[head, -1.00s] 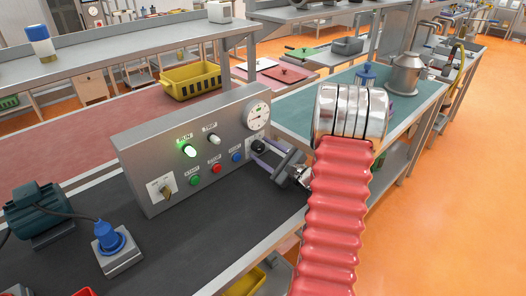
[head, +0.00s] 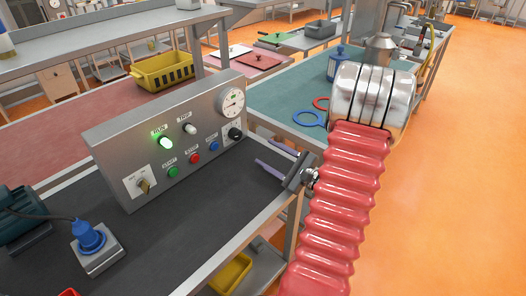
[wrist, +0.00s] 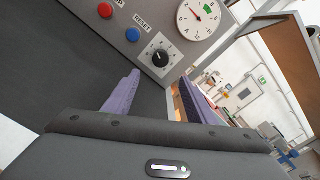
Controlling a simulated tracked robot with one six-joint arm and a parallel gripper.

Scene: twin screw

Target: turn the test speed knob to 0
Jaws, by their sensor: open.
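The test speed knob is likely the black knob (head: 235,133) at the right end of the grey control panel (head: 120,158), below the gauge. In the wrist view the black knob (wrist: 160,58) sits on a pale scale plate, beyond and between the fingertips. Its pointer is too small to read surely. My gripper (head: 264,153) is open and empty, with its purple fingers apart and pointing at the panel's right end. A clear gap lies between the fingertips and the knob. In the wrist view the fingers (wrist: 160,78) stand either side of the knob.
The RUN lamp (head: 165,142) glows green; the TRIP lamp (head: 190,128) is unlit. Green, red and blue buttons sit left of the knob. The round gauge (head: 232,102) is above it. A blue plug (head: 89,237) and socket stand front left. The dark bench top before the panel is clear.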

